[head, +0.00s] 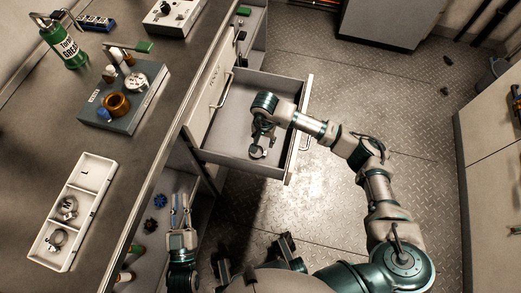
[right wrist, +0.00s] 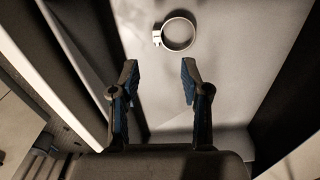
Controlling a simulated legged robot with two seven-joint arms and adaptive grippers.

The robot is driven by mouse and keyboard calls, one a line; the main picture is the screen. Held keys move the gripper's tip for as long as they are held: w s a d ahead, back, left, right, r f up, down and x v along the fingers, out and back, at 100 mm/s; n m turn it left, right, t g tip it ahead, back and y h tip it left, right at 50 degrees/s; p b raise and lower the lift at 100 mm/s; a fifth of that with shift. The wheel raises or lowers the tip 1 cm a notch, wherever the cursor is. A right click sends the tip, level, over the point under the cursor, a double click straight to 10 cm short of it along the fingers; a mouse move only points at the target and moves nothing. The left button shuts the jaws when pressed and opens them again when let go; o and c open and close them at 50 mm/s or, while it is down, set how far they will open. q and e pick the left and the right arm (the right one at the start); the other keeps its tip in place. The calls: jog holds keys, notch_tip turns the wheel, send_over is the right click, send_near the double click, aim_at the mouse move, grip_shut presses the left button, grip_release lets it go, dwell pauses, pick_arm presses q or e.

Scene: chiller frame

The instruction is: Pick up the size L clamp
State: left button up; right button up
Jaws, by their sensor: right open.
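A silver ring-shaped clamp (head: 258,153) lies on the floor of the open drawer (head: 225,138). In the right wrist view the clamp (right wrist: 179,34) lies flat, its screw housing on the left of the ring. No size mark on it is readable. My right gripper (head: 261,138) is inside the drawer area, above and close to the clamp. In the right wrist view its fingers (right wrist: 158,80) are spread and empty, with the clamp beyond the fingertips, not between them. My left gripper (head: 180,205) is beside the cabinet's open lower shelf, its fingers apart with nothing visible between them.
A white sectioned tray (head: 93,165) on the counter has an empty end compartment marked L and clamps in the others. A green grease bottle (head: 64,40) stands behind. Drawer walls surround my right gripper; the floor to the right is clear.

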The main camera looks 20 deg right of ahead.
jog(key=b, duration=0.1)
send_over(264, 153)
notch_tip(264, 153, down, 6)
jog(key=shift+r, duration=0.1)
notch_tip(264, 153, down, 4)
jog(key=shift+s+r+b, duration=0.1)
jog(key=shift+b, duration=0.7)
jog(key=shift+f, duration=0.35)
pick_arm(q)
jog(key=s+r+n+t, duration=0.1)
jog(key=s+r+t, duration=0.3)
jog(key=r+t, duration=0.2)
jog(key=shift+a, duration=0.25)
jog(key=shift+w, duration=0.2)
pick_arm(e)
grip_shut()
